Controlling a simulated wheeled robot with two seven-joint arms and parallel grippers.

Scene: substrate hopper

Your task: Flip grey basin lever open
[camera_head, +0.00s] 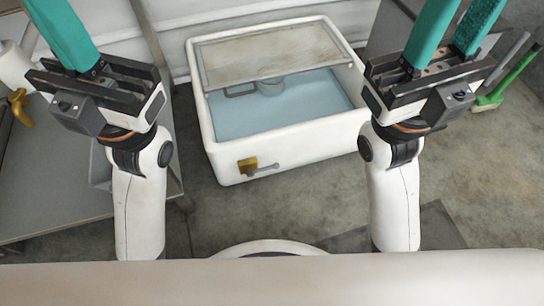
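The white basin (285,157) stands on the floor in the middle of the head view. Low on its front wall is a small brass-coloured block (247,166) with a thin grey lever (264,170) that points right and slightly downward. My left gripper (62,32) is left of the basin, its teal fingers together as one band, so it looks shut with nothing held. My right gripper (452,35) is right of the basin, its two teal fingers apart and nothing seen between them. Both sets of fingertips run out of the top of the frame. Neither gripper touches the lever.
A framed panel (270,52) covers the back part of the basin; pale blue shows inside (290,103). A grey work surface (50,190) lies at left with a yellow item (20,106). A green-ended tool (505,85) is at right. The floor before the basin is clear.

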